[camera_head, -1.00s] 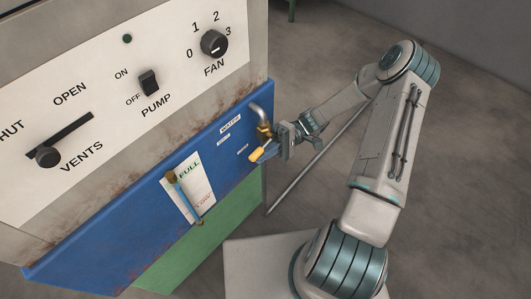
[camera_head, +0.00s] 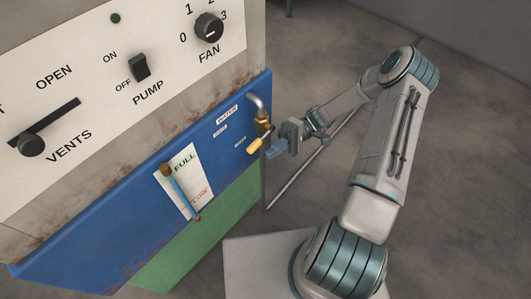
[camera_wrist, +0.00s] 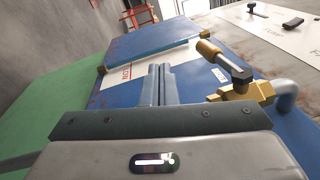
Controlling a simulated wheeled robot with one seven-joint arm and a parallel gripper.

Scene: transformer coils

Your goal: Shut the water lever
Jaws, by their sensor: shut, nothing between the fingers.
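The water lever has a yellow grip (camera_head: 255,145) and slants down and left from its brass valve (camera_head: 262,122), under a bent grey pipe on the blue panel. My gripper (camera_head: 271,154) is shut and empty, just right of and a little below the grip. In the wrist view my closed fingers (camera_wrist: 159,72) point at the blue panel, left of the lever and apart from it.
The blue panel (camera_head: 125,215) carries a WATER label (camera_head: 227,115) and a level gauge (camera_head: 181,190) with a FULL card. Above are the VENTS lever (camera_head: 32,145), PUMP switch (camera_head: 139,67) and FAN knob (camera_head: 209,27).

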